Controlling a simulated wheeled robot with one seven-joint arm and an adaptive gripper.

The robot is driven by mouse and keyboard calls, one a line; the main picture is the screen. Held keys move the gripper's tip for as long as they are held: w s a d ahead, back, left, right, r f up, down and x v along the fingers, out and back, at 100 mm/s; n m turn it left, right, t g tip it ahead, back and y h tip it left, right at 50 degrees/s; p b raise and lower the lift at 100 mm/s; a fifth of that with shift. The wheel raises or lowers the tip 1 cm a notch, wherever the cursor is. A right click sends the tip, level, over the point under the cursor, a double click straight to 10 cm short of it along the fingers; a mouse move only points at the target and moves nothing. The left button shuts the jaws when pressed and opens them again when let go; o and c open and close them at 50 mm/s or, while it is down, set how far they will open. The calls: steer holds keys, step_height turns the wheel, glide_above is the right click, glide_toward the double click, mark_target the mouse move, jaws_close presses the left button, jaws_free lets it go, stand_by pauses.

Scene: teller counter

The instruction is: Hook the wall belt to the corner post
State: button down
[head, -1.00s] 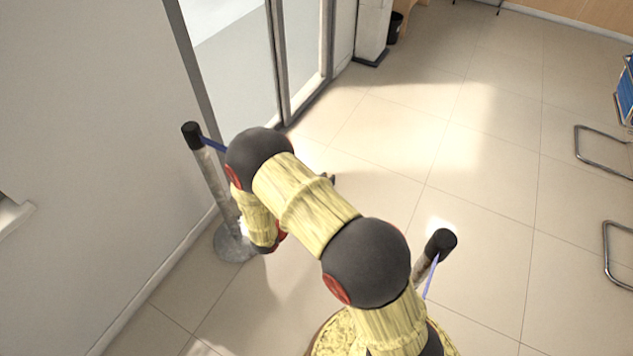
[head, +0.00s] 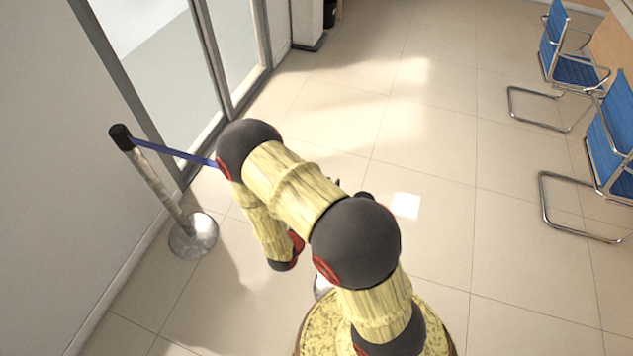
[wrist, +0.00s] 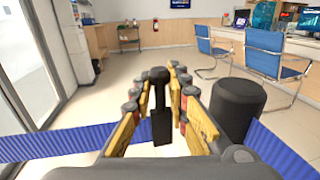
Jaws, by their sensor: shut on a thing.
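My gripper (wrist: 163,82) is shut on a black belt end (wrist: 160,115), which stands upright between its yellow fingers in the wrist view. A blue belt (wrist: 55,141) runs from the left edge toward the gripper. A post's black top (wrist: 237,100) stands close to the right of the fingers, apart from the belt end. In the head view, the post near the wall (head: 155,182) has the blue belt (head: 175,153) stretched from its black top toward my arm. The other post's top (head: 366,196) shows only slightly behind my arm. My gripper is mostly hidden there.
A second stretch of blue belt (wrist: 280,148) leads from the near post toward the lower right. Blue chairs (head: 612,130) with metal frames stand at the right. Glass doors (head: 235,50) and a wall lie to the left. The tiled floor (head: 430,130) between is open.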

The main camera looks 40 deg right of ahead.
steer(key=shift+s+d, duration=0.4)
steer(key=shift+s, duration=0.15)
steer(key=c, duration=1.9)
jaws_free()
